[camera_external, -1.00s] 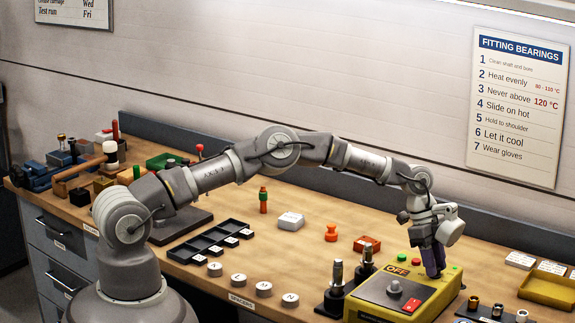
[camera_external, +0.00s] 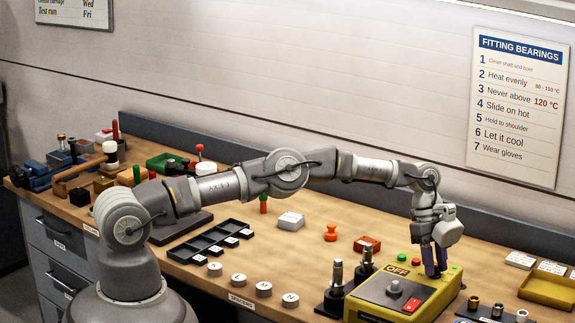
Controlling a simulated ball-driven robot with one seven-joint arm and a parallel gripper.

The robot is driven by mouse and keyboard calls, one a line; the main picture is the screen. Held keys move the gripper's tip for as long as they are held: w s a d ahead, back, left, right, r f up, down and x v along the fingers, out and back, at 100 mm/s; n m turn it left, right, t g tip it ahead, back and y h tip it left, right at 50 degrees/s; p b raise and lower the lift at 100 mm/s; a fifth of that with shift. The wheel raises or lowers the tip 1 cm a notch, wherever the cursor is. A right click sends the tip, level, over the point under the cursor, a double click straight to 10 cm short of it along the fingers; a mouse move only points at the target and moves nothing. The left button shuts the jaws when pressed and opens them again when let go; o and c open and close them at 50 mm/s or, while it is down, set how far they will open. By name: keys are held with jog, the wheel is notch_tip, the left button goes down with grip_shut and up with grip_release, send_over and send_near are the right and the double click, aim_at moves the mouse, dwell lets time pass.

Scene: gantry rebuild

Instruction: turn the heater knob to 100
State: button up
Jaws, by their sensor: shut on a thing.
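The yellow heater (camera_external: 432,300) stands at the front right of the bench. Its display (camera_external: 397,271) reads OFF. My gripper (camera_external: 435,272) points down at the heater's back right part, its dark purple fingers at the top face. The fingers are shut on what looks like the heater knob, which they mostly hide; its pointer and setting cannot be read. A grey stub (camera_external: 394,288) stands on the heater's dark plate, apart from my gripper. A red switch (camera_external: 411,305) is at the front.
Metal spindles on dark stands (camera_external: 338,272) stand close to the heater's left. An orange-red block (camera_external: 367,244) lies behind it. A yellow tray (camera_external: 548,290) and a small rack with brass pieces (camera_external: 473,303) are to the right.

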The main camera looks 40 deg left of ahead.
jog(key=o, duration=1)
jog(key=p+v, duration=0.1)
jog(key=v, duration=0.6)
jog(key=shift+r, duration=0.35)
jog(key=shift+w+a, duration=0.1)
